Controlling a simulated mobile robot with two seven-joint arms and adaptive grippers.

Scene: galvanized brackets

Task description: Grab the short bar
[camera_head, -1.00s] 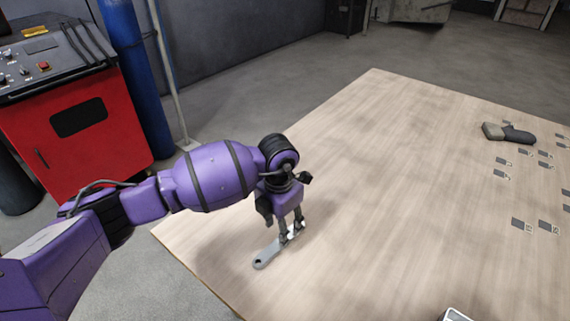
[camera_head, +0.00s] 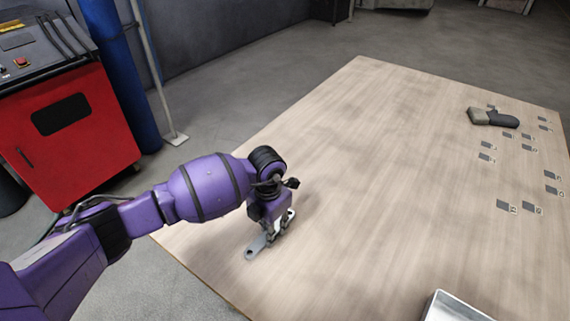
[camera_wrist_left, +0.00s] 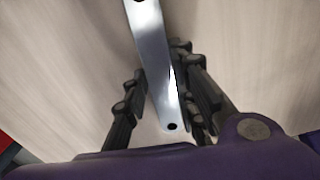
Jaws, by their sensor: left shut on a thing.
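The short bar (camera_head: 256,247) is a flat grey metal strip with rounded ends and a hole near each end. My left gripper (camera_head: 274,233) points down over it near the left edge of the wooden table and is shut on it. In the left wrist view the bar (camera_wrist_left: 152,62) runs between the two dark fingers of the gripper (camera_wrist_left: 160,100), its near end between them. I cannot tell whether the bar is touching the table or slightly raised. My right gripper is not in view.
The wooden table (camera_head: 380,170) is largely clear in the middle. A dark brush-like tool (camera_head: 492,117) and several small dark labelled squares (camera_head: 506,206) lie at the right. A metal tray (camera_head: 452,308) is at the bottom edge. A red cabinet (camera_head: 70,135) stands off the table.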

